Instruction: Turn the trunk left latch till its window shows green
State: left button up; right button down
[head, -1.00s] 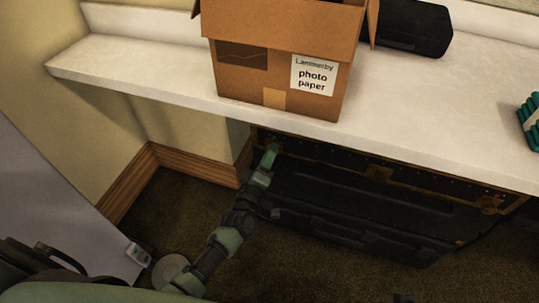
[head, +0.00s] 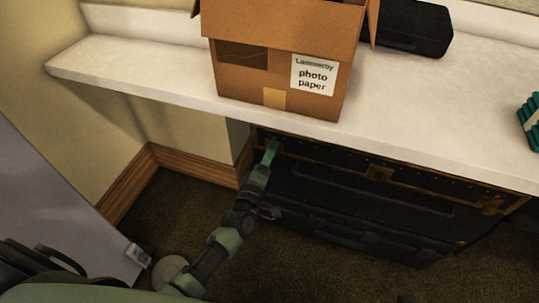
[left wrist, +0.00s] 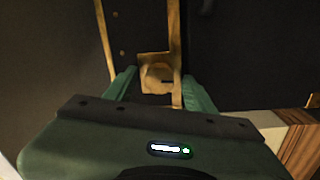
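The black trunk (head: 350,190) with brass-coloured edging sits on the floor under the white counter. Its left latch (left wrist: 157,73), a brass plate with a rounded knob, shows in the left wrist view. A small dark slot shows on the latch; I see no green there. My left gripper (head: 271,149) is at the trunk's upper left corner. In the left wrist view its two green fingers (left wrist: 159,80) are apart, one on either side of the latch knob; I cannot tell whether they touch it. The latch is hardly visible in the head view. My right gripper is not in view.
The white counter (head: 150,78) overhangs the trunk top. On it stand a cardboard photo paper box (head: 235,85), a black case (head: 415,30) and a teal item (head: 530,122). A wall with wooden skirting (head: 125,190) is to the left. Dark carpet lies in front.

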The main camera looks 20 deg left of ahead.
pick_arm(q)
jog(key=s+p, duration=0.1)
jog(key=s, duration=0.6)
jog(key=shift+s+a+f, duration=0.15)
jog(key=shift+s, duration=0.25)
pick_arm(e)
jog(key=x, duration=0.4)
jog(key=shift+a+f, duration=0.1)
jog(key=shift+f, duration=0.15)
